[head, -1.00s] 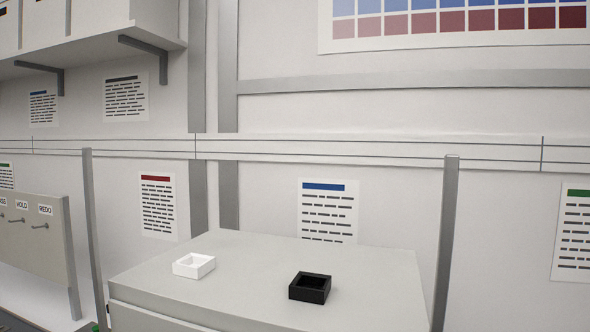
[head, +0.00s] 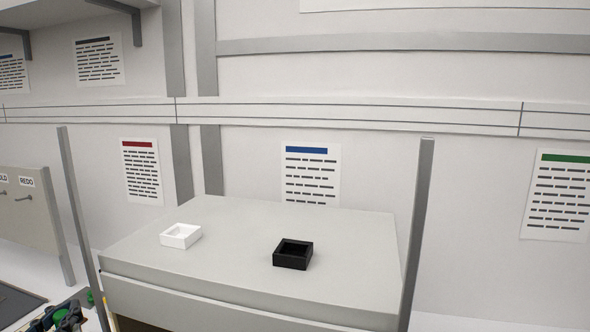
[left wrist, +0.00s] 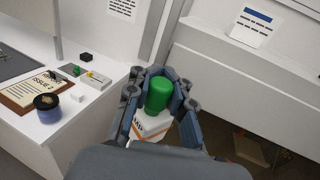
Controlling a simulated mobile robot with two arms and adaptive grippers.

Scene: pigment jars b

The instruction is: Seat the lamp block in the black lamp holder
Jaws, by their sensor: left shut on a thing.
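The black lamp holder (head: 293,255) is a square, open-topped, empty box on the top of a pale cabinet (head: 230,277). A similar white holder (head: 180,236) stands to its left, also empty. The lamp block (left wrist: 157,115) is white with dark lettering and a green cap, and shows in the left wrist view. My left gripper (left wrist: 158,98) is shut on it, with fingers on both sides. In the head view my left gripper (head: 68,318) shows at the bottom left corner, low and well left of the black holder. My right gripper is not in view.
A grey post (head: 418,230) rises at the cabinet's right, and another post (head: 82,220) at its left. The left wrist view shows a white table with a clipboard (left wrist: 35,88), a dark round jar (left wrist: 48,108) and small blocks. The cabinet top around the holders is clear.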

